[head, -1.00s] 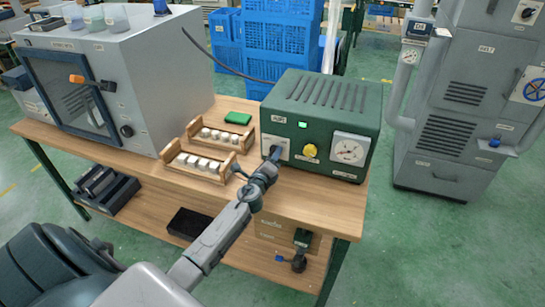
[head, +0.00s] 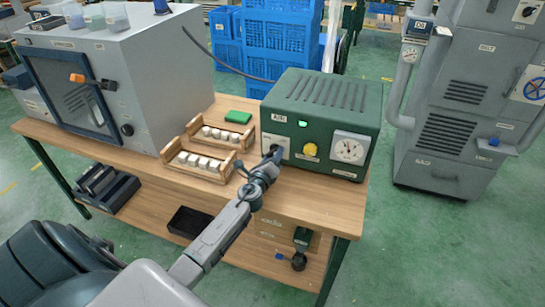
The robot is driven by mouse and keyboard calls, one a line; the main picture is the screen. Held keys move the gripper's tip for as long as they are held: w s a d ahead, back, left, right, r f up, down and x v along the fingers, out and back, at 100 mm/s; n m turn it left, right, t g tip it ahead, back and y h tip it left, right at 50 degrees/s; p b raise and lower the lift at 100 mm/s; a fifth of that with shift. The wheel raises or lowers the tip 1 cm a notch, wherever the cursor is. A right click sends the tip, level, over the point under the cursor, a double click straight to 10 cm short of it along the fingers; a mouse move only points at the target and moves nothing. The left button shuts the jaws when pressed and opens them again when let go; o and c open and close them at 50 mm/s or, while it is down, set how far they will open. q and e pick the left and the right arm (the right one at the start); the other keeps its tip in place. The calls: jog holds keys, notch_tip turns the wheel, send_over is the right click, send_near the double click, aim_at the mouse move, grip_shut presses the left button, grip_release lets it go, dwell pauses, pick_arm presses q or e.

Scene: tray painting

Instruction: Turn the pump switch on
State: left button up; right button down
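The pump unit (head: 335,90) is a dark green box with a vented top on the wooden bench. The fingers are too small to tell open or shut. My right gripper is not in view.
Two wooden racks (head: 203,163) with white vials stand left of the pump, near a green block (head: 238,117). A grey cabinet (head: 165,60) with a glass door fills the bench's left. A grey machine (head: 455,120) stands right, across open floor.

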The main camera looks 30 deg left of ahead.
pick_arm(q)
jog(key=o, duration=0.3)
jog(key=shift+o, duration=0.2)
jog(key=shift+s, duration=0.1)
jog(key=v, duration=1)
jog(key=shift+s+d+b, duration=0.15)
jog(key=shift+s+b, duration=0.15)
jog(key=shift+b, duration=0.1)
